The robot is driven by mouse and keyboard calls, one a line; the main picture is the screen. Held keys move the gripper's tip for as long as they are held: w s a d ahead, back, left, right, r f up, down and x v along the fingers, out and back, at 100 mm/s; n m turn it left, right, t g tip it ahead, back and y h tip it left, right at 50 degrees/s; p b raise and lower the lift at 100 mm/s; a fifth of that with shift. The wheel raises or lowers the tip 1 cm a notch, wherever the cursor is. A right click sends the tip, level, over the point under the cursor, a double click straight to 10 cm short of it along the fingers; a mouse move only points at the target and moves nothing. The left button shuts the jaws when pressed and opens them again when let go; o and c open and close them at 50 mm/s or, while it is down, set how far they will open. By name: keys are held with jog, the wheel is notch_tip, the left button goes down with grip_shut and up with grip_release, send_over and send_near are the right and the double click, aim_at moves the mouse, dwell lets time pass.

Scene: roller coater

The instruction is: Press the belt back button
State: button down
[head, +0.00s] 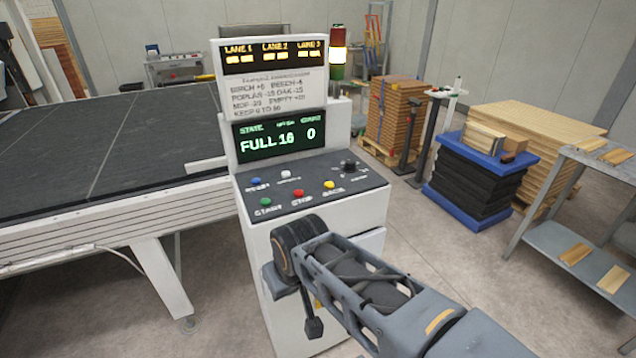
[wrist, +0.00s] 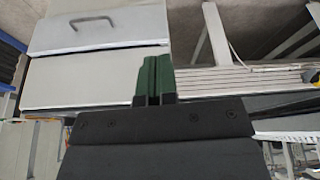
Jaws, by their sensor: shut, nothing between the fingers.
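The control console (head: 310,240) stands upright in the middle of the head view. On its dark sloped panel, the yellow button (head: 329,185) sits at the right of the front row, with a label that reads BACK. The red STOP button (head: 298,193) and green START button (head: 265,202) are to its left. My gripper's green fingers (wrist: 154,75) show in the wrist view, together and empty, with the pale cabinet side behind them. In the head view my arm is in front of the console, below the panel, and the fingertips are not clear there. The button is not visible in the wrist view.
A blue button (head: 256,181), a white button (head: 285,174) and a black knob (head: 348,166) share the panel. The display (head: 279,136) reads FULL 16 and 0. A wide belt table (head: 90,150) adjoins on the left. Stacked boards and a grey shelf (head: 575,265) stand right.

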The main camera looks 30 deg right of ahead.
notch_tip(320, 180, up, 12)
jog(key=m+t+p, duration=0.3)
jog(key=m+t, duration=0.2)
jog(key=m, duration=0.4)
send_over(331, 183)
jog(key=shift+s+r, duration=0.1)
jog(key=shift+r, duration=0.05)
notch_tip(331, 183, down, 8)
jog(key=b, duration=0.5)
jog(key=shift+f+b, duration=0.45)
jog(key=shift+b, duration=0.3)
jog(key=shift+f+b, duration=0.25)
jog(key=shift+b, duration=0.05)
jog(key=shift+f, duration=0.2)
